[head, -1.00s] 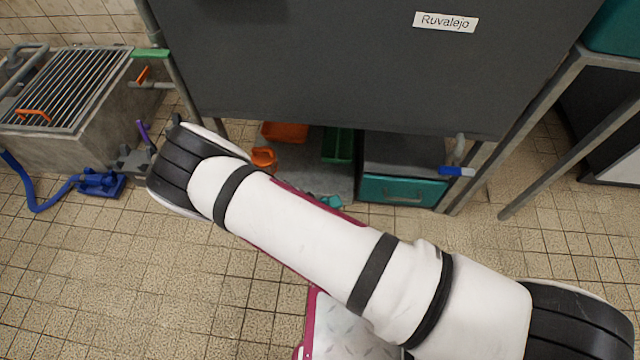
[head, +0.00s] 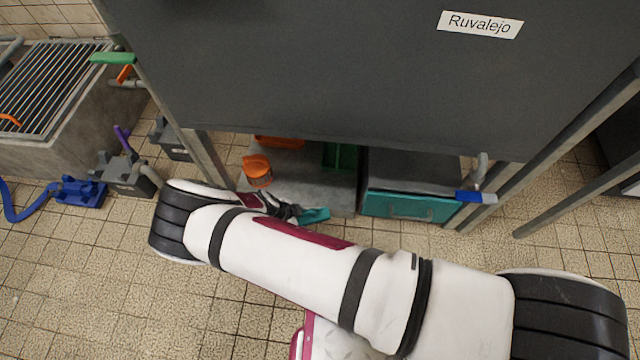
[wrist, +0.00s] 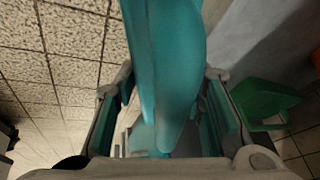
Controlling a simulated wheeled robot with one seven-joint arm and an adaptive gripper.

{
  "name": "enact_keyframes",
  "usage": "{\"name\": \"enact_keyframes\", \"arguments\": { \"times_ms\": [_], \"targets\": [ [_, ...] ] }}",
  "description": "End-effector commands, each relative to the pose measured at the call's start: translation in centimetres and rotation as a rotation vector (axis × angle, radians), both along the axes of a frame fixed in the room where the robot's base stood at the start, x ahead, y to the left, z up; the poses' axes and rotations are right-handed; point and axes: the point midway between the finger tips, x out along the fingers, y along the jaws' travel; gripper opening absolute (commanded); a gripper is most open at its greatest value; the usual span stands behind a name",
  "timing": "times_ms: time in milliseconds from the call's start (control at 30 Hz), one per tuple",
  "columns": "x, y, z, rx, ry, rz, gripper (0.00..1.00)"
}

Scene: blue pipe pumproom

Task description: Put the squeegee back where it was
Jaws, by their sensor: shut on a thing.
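The teal squeegee (wrist: 165,70) fills the middle of the wrist view, running up from between the fingers of my gripper (wrist: 165,118). My gripper is shut on it. In the head view only a small teal part of the squeegee (head: 315,215) shows beyond my arm, beside the dark fingers of my gripper (head: 290,209). It is in front of the low grey shelf (head: 315,190) under the dark panel. My arm hides the rest of the squeegee, and I cannot tell whether it touches the shelf.
Table legs (head: 210,160) flank the space.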

Motion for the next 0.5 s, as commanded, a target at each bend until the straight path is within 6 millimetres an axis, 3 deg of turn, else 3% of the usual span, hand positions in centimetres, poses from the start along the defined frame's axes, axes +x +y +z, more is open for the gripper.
{"name": "enact_keyframes", "arguments": {
  "times_ms": [500],
  "targets": [
    [10.5,-4.2,-1.3,0.002,-0.002,-0.004,0.00]
  ]
}}
